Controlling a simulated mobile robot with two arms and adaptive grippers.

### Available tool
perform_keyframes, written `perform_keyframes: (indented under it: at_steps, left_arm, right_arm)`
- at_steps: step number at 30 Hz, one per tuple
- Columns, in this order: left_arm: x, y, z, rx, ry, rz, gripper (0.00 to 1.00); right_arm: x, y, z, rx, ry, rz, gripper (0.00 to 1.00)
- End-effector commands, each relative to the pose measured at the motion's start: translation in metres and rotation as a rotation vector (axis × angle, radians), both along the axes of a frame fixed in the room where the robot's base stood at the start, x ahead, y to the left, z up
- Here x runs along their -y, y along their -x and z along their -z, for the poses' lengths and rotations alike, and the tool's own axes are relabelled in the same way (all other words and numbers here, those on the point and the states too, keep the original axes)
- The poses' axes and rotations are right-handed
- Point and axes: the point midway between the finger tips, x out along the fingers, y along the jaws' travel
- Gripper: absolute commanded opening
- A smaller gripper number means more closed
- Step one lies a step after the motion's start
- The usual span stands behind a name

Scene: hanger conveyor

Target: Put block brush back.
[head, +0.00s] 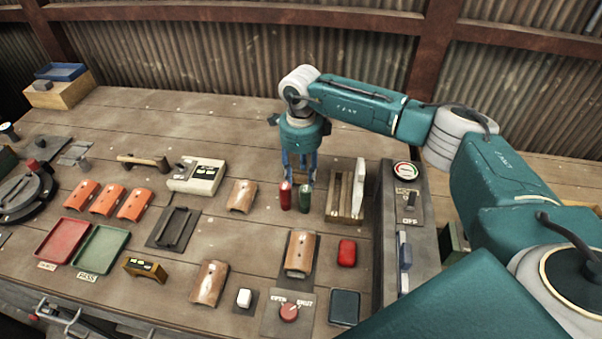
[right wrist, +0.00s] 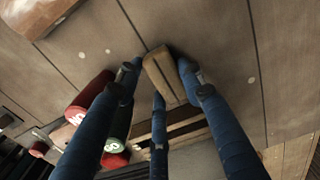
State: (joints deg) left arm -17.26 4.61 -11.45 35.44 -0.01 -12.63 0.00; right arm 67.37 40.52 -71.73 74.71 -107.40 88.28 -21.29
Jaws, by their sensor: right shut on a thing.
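My right gripper (head: 300,174) points down over the table, just behind the red and green cylinders. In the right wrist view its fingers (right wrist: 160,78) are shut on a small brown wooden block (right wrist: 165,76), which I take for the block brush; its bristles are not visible. In the head view the fingers mostly hide the block. A slotted wooden rack (head: 333,208) stands just right of the gripper, with a white upright piece (head: 359,188) at its right side. The rack's slats (right wrist: 185,130) also show in the wrist view, beside the block. My left gripper is not in view.
The red cylinder (head: 285,196) and green cylinder (head: 305,198) stand close to the gripper. A curved tile (head: 242,196) lies to the left and a red box (head: 347,252) in front. A raised switch panel (head: 408,205) borders the right. The table behind is clear.

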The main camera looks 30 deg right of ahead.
Motion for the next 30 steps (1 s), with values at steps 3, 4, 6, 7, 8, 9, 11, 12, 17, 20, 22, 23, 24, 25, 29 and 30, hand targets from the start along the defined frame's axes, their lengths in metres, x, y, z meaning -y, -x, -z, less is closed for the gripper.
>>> perform_keyframes:
  at_steps: [3,4,6,7,8,9,11,12,17,20,22,23,24,25,29,30]
  left_arm:
    - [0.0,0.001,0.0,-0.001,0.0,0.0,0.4]
    - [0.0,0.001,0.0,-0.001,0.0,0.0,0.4]
    - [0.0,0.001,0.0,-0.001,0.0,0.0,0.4]
    - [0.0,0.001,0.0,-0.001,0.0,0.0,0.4]
    - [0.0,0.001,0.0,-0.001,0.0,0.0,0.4]
    - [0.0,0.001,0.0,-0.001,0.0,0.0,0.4]
    - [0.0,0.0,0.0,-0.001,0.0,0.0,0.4]
    - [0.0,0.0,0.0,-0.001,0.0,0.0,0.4]
    - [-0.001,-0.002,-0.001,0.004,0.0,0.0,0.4]
    - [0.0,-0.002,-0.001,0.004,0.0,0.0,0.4]
    - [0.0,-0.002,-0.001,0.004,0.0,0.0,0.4]
    - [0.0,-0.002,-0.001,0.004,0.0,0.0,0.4]
    - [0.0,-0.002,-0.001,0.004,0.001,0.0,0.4]
    - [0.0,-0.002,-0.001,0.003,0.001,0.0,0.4]
    - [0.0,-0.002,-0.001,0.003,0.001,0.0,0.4]
    - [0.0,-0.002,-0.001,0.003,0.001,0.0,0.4]
  right_arm:
    - [0.0,0.0,-0.001,0.0,0.0,0.0,0.14]
    - [0.0,0.0,-0.001,0.0,0.0,0.0,0.42]
    - [0.0,0.0,-0.001,0.0,0.0,0.0,0.56]
    - [0.0,0.0,-0.001,0.0,0.0,0.0,0.6]
    - [0.0,0.0,-0.001,0.0,0.0,0.0,0.6]
    - [0.0,0.0,0.0,0.0,0.0,0.0,0.6]
    - [0.0,0.0,-0.001,0.0,0.0,0.0,0.6]
    - [0.0,0.0,-0.001,0.0,0.0,0.0,0.6]
    - [0.0,0.0,-0.003,0.0,0.0,0.0,0.6]
    - [0.0,-0.001,-0.013,0.002,-0.001,0.0,0.6]
    - [0.0,-0.001,-0.025,0.004,0.0,0.0,0.6]
    - [0.001,-0.001,-0.031,0.004,0.0,0.0,0.6]
    - [0.0,-0.001,-0.04,0.006,-0.001,0.0,0.6]
    - [0.0,-0.001,-0.047,0.006,-0.001,0.0,0.6]
    - [0.0,-0.001,-0.074,0.004,0.0,0.0,0.6]
    - [0.0,-0.001,-0.083,0.004,-0.001,0.0,0.6]
